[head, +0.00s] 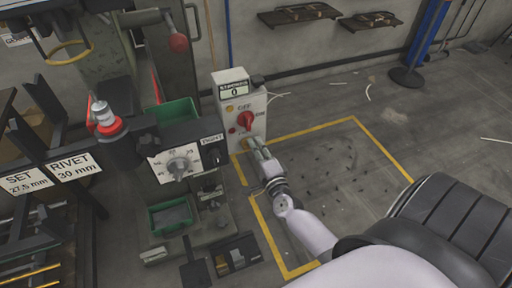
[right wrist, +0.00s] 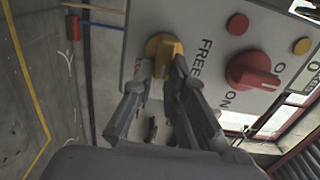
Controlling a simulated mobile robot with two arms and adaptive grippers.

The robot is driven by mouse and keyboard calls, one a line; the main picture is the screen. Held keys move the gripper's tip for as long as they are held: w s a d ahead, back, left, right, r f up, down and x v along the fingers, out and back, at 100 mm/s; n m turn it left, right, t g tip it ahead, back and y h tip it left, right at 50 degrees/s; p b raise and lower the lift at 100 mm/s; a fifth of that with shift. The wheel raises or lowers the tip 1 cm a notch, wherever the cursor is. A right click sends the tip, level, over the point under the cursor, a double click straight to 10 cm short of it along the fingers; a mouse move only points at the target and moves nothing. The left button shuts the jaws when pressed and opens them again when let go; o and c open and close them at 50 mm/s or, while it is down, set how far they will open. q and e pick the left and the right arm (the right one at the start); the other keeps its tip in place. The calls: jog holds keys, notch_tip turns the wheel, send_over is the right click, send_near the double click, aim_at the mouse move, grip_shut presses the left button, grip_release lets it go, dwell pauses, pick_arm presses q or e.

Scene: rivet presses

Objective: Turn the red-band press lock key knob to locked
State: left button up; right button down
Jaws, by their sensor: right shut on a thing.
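The grey control box (head: 231,90) stands to the right of the press and reads STROKES 0. My right gripper (head: 255,148) is at the lower part of its front face. In the right wrist view my right gripper (right wrist: 168,66) is shut on a yellow knob (right wrist: 161,44), with one finger on each side. The word FREE (right wrist: 200,62) is printed beside the knob. The fingers hide part of the knob, and I cannot tell its exact setting. My left gripper is not in view.
A red switch knob (right wrist: 252,75) with ON printed near it sits close to my right fingers. Open floor with yellow lines (head: 383,143) lies to the right.

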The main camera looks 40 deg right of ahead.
jog(key=c, duration=1.6)
grip_release()
jog(key=shift+s, duration=0.1)
jog(key=v, duration=1.1)
jog(key=shift+s+a, duration=0.2)
jog(key=shift+s, duration=0.2)
